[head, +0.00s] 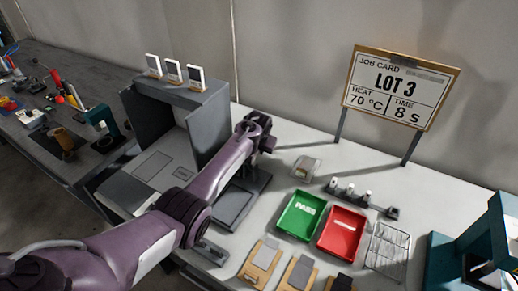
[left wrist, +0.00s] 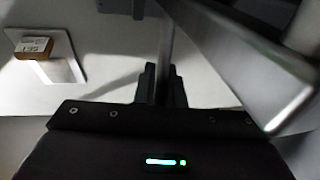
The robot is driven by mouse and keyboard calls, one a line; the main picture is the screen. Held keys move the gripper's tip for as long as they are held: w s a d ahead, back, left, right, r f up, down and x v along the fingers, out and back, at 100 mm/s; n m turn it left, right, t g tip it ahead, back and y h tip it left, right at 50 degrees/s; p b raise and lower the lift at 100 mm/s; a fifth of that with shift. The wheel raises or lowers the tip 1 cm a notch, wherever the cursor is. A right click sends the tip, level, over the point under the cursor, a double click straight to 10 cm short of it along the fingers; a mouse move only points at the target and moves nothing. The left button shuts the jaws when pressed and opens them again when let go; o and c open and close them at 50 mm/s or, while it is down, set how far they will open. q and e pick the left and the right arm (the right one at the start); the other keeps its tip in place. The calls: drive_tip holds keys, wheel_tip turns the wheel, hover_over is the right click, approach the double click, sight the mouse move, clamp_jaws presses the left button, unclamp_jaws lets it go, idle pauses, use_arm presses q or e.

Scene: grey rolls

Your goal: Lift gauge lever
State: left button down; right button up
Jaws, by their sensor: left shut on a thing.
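My left arm crosses the head view from the lower left, and my left gripper (head: 268,143) is at its far end, just right of the grey box-shaped frame. In the left wrist view the gripper's dark fingers (left wrist: 161,86) are shut on a thin grey upright bar (left wrist: 167,42), which looks like the gauge lever. A dark grey flat base (head: 238,203), perhaps the gauge's, shows partly behind my forearm in the head view. The grip on the lever is hidden there. My right gripper is not in view.
A green PASS tray (head: 301,216) and a red tray (head: 342,233) stand to the right. A small block on a plate (head: 305,166) lies behind them, and a wire rack (head: 387,250) beside them. The job card sign (head: 400,86) stands at the back.

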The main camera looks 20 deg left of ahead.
use_arm(q)
drive_tip(key=shift+s+d+f, duration=0.1)
drive_tip(key=shift+s+f, duration=0.05)
drive_tip(key=shift+f, duration=0.2)
drive_tip(key=c, duration=1.8)
unclamp_jaws()
drive_tip(key=shift+o, duration=1.4)
drive_tip(key=shift+w, duration=0.2)
drive_tip(key=shift+r, duration=0.1)
drive_tip(key=v, duration=0.7)
drive_tip(key=shift+r, duration=0.25)
drive_tip(key=shift+s, duration=0.15)
